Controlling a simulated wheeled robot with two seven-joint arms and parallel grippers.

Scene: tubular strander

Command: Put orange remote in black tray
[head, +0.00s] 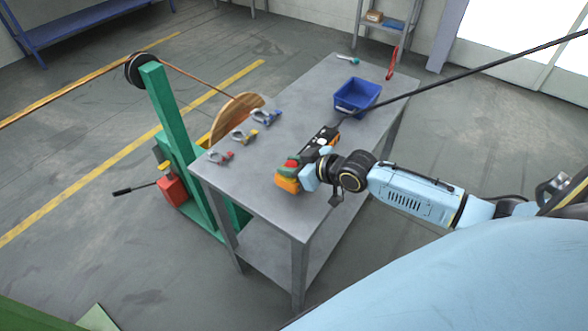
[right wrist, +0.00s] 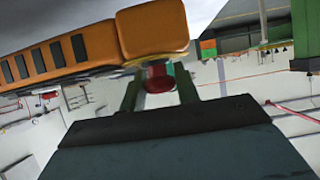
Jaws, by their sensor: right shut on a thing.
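The orange remote (head: 287,184) shows at the near end of the grey table, with red and green parts beside its orange body. In the right wrist view the orange body (right wrist: 152,32) with a row of dark buttons lies across the fingertips. My right gripper (head: 304,174) is shut on the remote. The wrist view shows its two fingers (right wrist: 160,85) with a red part between them. Whether the remote touches the table is unclear. I cannot make out a black tray; a dark object with white parts (head: 322,138) lies beyond the gripper. My left gripper is not in view.
A blue bin (head: 357,95) stands toward the table's far right. Several clamps, including a blue-handled one (head: 266,117), lie along the left edge. A red-handled tool (head: 391,64) is at the far edge. Bare table (head: 258,186) shows left of my gripper.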

